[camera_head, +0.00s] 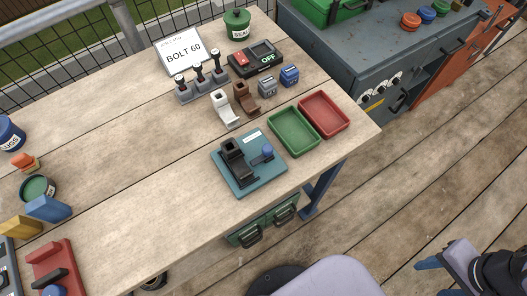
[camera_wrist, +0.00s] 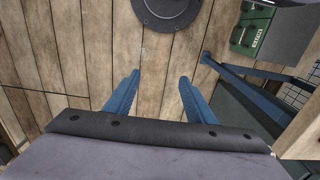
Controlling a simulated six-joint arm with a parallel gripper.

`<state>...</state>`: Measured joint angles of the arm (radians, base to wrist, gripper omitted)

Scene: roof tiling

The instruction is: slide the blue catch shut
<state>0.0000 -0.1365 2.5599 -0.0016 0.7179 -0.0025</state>
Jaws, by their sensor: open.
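A teal plate (camera_head: 243,181) lies near the right front of the workbench. On it stand a black upright block (camera_head: 235,155) and, right of it and apart from it, a catch with a round blue knob (camera_head: 267,151). A red plate (camera_head: 58,258) at the lower left carries a dark bar and another blue knob (camera_head: 54,291), cut off by the frame edge. My gripper (camera_head: 430,268) is low at the right, off the bench and far from both plates. In the wrist view its two blue fingers (camera_wrist: 158,78) are apart with nothing between them.
Green (camera_head: 293,133) and red (camera_head: 324,115) trays lie right of the teal plate. Brown (camera_head: 246,98) and white (camera_head: 226,110) holders, levers (camera_head: 199,78) and a switch box (camera_head: 256,57) stand behind. The middle of the bench is clear. Wooden decking lies under my gripper.

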